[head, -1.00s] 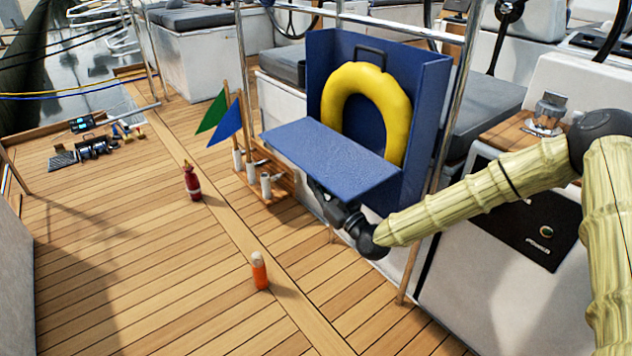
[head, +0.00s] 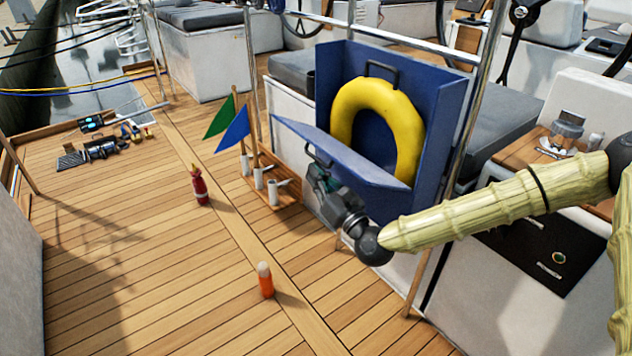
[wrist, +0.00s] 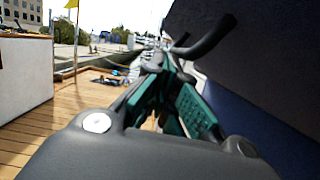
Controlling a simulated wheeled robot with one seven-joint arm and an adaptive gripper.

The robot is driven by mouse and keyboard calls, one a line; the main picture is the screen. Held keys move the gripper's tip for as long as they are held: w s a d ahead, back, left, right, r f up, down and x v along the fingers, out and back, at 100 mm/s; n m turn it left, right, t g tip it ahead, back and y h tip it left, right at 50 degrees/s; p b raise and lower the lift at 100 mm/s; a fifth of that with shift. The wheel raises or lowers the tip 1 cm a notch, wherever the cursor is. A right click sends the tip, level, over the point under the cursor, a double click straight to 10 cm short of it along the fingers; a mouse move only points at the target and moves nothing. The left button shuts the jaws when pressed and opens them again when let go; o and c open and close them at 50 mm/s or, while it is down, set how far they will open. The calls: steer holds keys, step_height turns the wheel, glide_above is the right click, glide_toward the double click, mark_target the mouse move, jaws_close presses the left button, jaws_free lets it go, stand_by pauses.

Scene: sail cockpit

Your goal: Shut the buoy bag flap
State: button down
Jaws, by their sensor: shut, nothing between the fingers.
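The blue buoy bag (head: 440,100) hangs on the rail with a yellow ring buoy (head: 345,105) standing inside. Its flap (head: 345,153) is hinged low at the front and partly raised, sloping up and outward. The bag is open above it. My gripper (head: 318,174) is shut and empty, below the flap on its outer side. A dark handle (head: 317,155) on the flap's outer face is close to the fingertips. In the wrist view, the handle (wrist: 208,38) and the dark flap (wrist: 270,50) are right of my fingers (wrist: 163,75). Whether they touch is unclear.
A rack (head: 287,192) with a green flag (head: 220,118) and a blue flag (head: 234,130) stands left of the bag. A red bottle (head: 199,187) and an orange cylinder (head: 265,281) stand on the deck. A metal post (head: 470,110) rises right of the bag.

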mark_target(327, 148)
steer(key=r, duration=0.2)
steer(key=w+d+r+m, duration=0.1)
steer(key=r, duration=0.2)
steer(key=d+r+m+p, duration=0.1)
steer(key=r, duration=0.1)
steer(key=shift+w+d+r+h, duration=0.1)
steer(key=shift+w+r+h, duration=0.1)
steer(key=shift+r+h, duration=0.1)
steer(key=w+d+r, duration=0.1)
steer(key=r, duration=0.1)
steer(key=w+d+r, duration=0.1)
steer(key=d, duration=0.1)
steer(key=shift+w+r+b, duration=0.1)
steer(key=shift+r+b, duration=0.2)
steer(key=shift+r, duration=0.1)
steer(key=shift+w+d+r+b, duration=0.35)
steer(key=shift+w+d+r, duration=0.45)
steer(key=shift+d, duration=0.2)
steer(key=shift+s, duration=0.1)
